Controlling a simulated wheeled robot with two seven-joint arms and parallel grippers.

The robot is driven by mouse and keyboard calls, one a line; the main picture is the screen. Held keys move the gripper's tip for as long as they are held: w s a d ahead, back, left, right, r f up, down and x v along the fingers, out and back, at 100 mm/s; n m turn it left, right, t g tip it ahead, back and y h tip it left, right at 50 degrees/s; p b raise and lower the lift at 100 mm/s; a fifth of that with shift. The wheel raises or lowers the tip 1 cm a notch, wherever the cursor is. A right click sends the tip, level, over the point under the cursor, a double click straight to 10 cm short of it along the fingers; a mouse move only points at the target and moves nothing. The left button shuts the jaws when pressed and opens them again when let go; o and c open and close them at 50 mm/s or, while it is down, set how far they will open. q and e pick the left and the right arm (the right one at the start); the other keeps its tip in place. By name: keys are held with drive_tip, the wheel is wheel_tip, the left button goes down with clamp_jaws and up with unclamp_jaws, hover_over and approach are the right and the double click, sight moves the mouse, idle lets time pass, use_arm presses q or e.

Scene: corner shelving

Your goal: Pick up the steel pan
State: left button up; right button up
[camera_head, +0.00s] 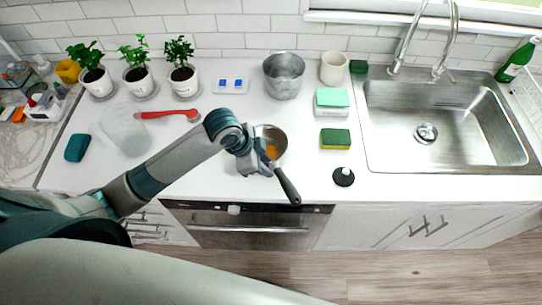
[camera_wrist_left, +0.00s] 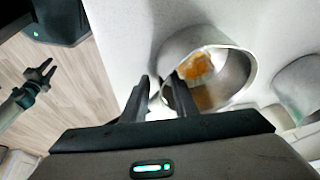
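The steel pan (camera_head: 277,135) stands on the white counter, with its dark handle (camera_head: 288,187) pointing toward the front edge. Something orange lies in the pan. My left gripper (camera_head: 258,158) is at the pan's near left side. In the left wrist view, its two dark fingers (camera_wrist_left: 162,85) are apart, one outside the pan (camera_wrist_left: 235,75) and one overlapping its rim and inside. Whether they touch the wall I cannot tell. My right gripper (camera_wrist_left: 42,73) shows in the left wrist view, away over the floor, with its fingers apart and empty.
A metal pot (camera_head: 284,76) and a white cup (camera_head: 334,68) stand behind the pan. Sponges (camera_head: 335,139) and a black round item (camera_head: 343,177) lie to its right, before the sink (camera_head: 440,120). A red utensil (camera_head: 168,114) and potted plants are left.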

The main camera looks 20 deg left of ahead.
use_arm(q)
drive_tip(key=shift+w+d+f, duration=0.1)
drive_tip(key=shift+d+f, duration=0.05)
drive_tip(key=shift+f, duration=0.45)
clamp_jaws()
